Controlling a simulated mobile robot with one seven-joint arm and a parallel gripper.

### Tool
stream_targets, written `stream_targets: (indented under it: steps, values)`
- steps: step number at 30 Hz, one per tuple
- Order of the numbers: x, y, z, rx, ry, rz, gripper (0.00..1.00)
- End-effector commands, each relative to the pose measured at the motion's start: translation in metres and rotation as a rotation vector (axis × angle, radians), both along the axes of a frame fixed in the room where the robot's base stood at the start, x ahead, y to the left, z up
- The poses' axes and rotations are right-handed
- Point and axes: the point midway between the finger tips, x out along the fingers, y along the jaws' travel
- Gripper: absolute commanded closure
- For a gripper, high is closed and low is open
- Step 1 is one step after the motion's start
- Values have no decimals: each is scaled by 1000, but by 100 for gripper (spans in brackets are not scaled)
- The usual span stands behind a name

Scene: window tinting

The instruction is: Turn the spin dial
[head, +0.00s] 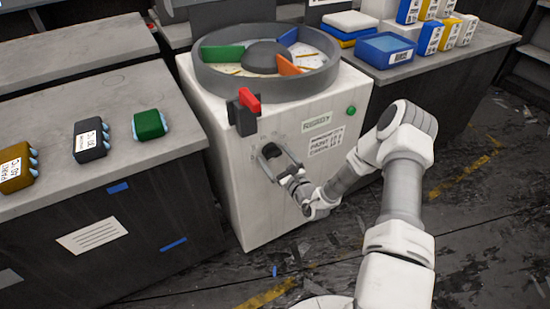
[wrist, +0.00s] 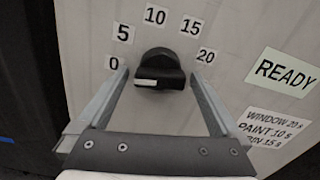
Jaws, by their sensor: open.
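The spin dial (wrist: 160,68) is a black knob on the front face of the white machine (head: 270,195). In the wrist view its white pointer mark is on its left side, toward the label 0. Labels 0, 5, 10, 15 and 20 arc around it. In the head view the dial (head: 271,150) shows just past the fingertips. My gripper (head: 274,162) is open, and in the wrist view its fingers (wrist: 162,80) stand on either side of the dial with gaps to both sides. Whether the fingertips reach the depth of the dial is hard to tell.
A red-handled lever (head: 249,101) sits on the machine's upper front corner, above my gripper. A green button (head: 351,111) and a READY label (wrist: 285,71) are to the right. Counters with boxes flank the machine; the floor in front is open.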

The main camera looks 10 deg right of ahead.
Motion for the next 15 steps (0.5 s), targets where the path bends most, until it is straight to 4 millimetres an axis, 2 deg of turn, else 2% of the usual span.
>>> stream_targets:
  steps: [1, 2, 15]
  values:
    - [0, 0, 0, 0, 0, 0, 0]
    - [0, 0, 0, 0, 0, 0, 5]
    - [-1, 0, 0, 0, 0, 0, 85]
